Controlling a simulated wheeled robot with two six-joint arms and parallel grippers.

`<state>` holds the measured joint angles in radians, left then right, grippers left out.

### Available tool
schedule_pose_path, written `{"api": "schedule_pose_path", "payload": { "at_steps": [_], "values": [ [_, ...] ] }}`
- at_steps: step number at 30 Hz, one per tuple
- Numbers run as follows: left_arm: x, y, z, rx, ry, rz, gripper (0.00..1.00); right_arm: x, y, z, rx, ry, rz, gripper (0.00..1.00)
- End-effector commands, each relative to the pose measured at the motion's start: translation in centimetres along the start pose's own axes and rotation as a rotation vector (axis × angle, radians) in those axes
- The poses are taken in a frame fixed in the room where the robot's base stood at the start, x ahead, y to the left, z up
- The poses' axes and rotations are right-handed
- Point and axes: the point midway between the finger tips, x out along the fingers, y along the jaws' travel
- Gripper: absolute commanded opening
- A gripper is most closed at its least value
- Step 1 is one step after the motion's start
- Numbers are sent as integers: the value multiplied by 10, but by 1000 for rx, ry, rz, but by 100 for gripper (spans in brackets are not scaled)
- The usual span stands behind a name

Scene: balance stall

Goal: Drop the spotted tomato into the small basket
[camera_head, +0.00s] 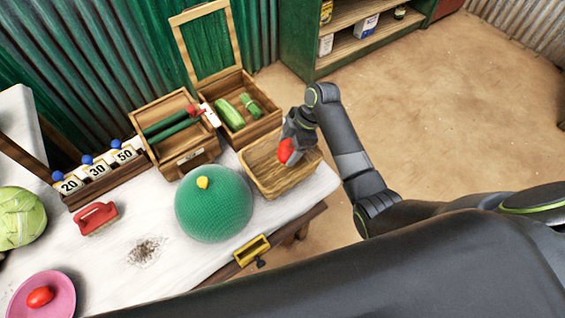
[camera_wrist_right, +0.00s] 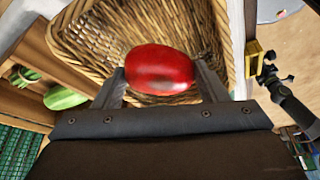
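A red tomato with a dark patch (camera_wrist_right: 160,70) is between the fingers of my right gripper (camera_wrist_right: 163,82) in the right wrist view. Both fingers touch its sides. In the head view the tomato (camera_head: 286,151) shows at the tip of my right gripper (camera_head: 288,146), over the small wicker basket (camera_head: 268,187). The basket's woven inside (camera_wrist_right: 95,50) lies behind the tomato in the wrist view and looks empty where visible. Another red tomato (camera_head: 40,296) lies on a pink plate (camera_head: 62,300) at the lower left. My left gripper is not in view.
A green dome (camera_head: 213,204) with a yellow knob stands left of the basket. Number blocks (camera_head: 97,168), a red-handled item (camera_head: 96,217) and a cabbage (camera_head: 18,217) are further left. A yellow drawer (camera_head: 252,249) sits at the table's front edge.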

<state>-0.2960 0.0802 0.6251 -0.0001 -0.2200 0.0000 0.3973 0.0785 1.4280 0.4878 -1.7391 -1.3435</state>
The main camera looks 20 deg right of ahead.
Motion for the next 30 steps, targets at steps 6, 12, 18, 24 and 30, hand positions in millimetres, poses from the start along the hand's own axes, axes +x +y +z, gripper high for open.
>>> {"api": "schedule_pose_path", "payload": {
  "at_steps": [6, 12, 18, 24, 30],
  "values": [
    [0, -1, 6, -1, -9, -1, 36, 0, 0, 0, 0, 0, 0, 92],
    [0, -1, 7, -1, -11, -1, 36, 0, 0, 0, 0, 0, 0, 92],
    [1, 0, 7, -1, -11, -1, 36, -11, 1, 1, -1, -2, 3, 92],
    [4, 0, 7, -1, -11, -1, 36, -51, 2, 1, -2, -3, 6, 92],
    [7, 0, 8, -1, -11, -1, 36, -102, 2, 2, -2, -4, 7, 92]
  ]
}}
